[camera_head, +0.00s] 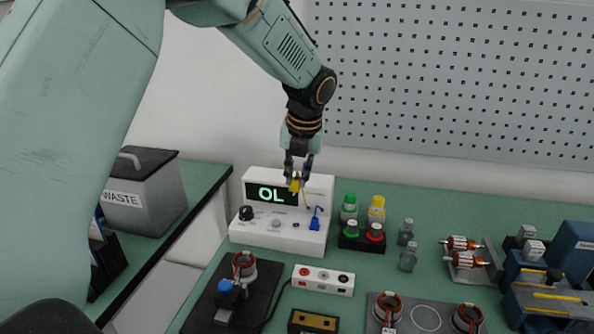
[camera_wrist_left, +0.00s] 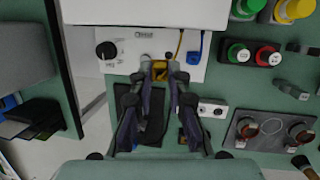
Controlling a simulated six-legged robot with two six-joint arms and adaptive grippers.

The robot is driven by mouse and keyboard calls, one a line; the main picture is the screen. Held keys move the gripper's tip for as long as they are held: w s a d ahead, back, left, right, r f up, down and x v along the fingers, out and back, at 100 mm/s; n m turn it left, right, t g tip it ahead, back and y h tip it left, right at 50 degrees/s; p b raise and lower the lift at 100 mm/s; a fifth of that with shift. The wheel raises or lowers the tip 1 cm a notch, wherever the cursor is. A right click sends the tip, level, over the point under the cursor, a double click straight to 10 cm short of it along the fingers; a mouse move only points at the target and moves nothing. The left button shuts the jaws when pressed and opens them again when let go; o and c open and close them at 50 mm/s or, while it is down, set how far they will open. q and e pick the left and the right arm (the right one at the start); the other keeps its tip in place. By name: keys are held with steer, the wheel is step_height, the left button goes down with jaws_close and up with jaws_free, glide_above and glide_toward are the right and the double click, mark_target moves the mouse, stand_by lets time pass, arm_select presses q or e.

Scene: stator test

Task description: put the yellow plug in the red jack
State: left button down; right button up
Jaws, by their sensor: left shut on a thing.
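The yellow plug (camera_head: 294,186) is held between the fingers of my left gripper (camera_head: 298,176), in front of the white meter, whose display reads OL. The plug also shows between the fingertips in the left wrist view (camera_wrist_left: 160,71). A yellow lead (camera_head: 306,198) hangs beside it. The red jack (camera_head: 305,271) is on the top of a small white box (camera_head: 323,287), which also has a black jack (camera_head: 343,278). My gripper is above and behind this box, apart from it. The same box shows in the left wrist view (camera_wrist_left: 212,110). My right gripper is not in view.
The meter (camera_head: 279,235) carries a blue plug (camera_head: 315,220). A black block with green and red knobs (camera_head: 375,232) stands to its right. A stator on a dark fixture (camera_head: 242,266) is left of the jack box. A tray with stators (camera_head: 424,317) lies at the front right.

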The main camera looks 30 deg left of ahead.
arm_select(q)
steer(key=s+d+p, duration=0.8)
steer(key=s, duration=0.2)
steer(key=shift+s+d, duration=0.2)
steer(key=shift+d, duration=0.2)
steer(key=shift+f, duration=0.1)
steer(key=shift+t+h, duration=0.3)
steer(key=shift+h, duration=0.4)
steer(key=shift+s+a+f+b, duration=0.1)
steer(key=shift+a+f+b, duration=0.1)
steer(key=shift+f+b, duration=1.6)
steer(key=shift+s+a+f+b, duration=0.15)
steer(key=shift+f+b, duration=0.7)
steer(key=shift+f, duration=1.8)
